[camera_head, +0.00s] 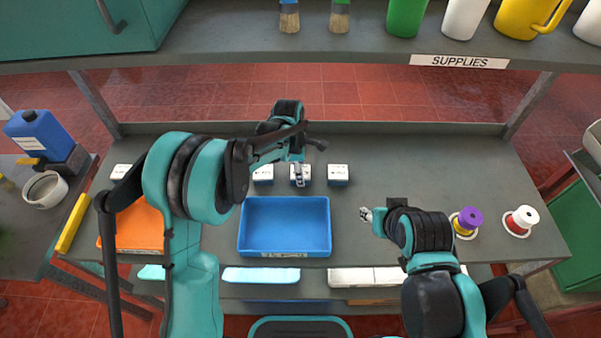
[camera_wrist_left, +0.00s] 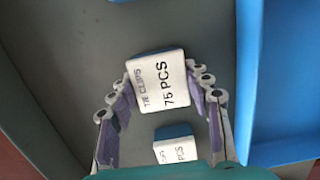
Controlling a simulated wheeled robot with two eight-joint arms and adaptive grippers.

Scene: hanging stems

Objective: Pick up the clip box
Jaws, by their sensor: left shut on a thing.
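Three small clip boxes with white tops and blue sides stand in a row on the grey bench: a left one (camera_head: 263,173), a middle one (camera_head: 300,170) and a right one (camera_head: 338,173). My left gripper (camera_head: 299,181) is over the middle box and shut on it. In the left wrist view, this clip box, marked "TIE CLIPS 75 PCS" (camera_wrist_left: 158,80), sits between the two purple-padded fingers. Another box (camera_wrist_left: 175,150) shows lower in that view. My right gripper (camera_head: 366,214) is over the bench, apart from the boxes; its finger opening is unclear.
A blue tray (camera_head: 284,201) lies just in front of the boxes. An orange tray (camera_head: 135,228) is at left, partly behind my left arm. Purple (camera_head: 468,219) and white (camera_head: 523,216) spools stand at right. A supplies shelf (camera_head: 385,50) spans the back above the bench.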

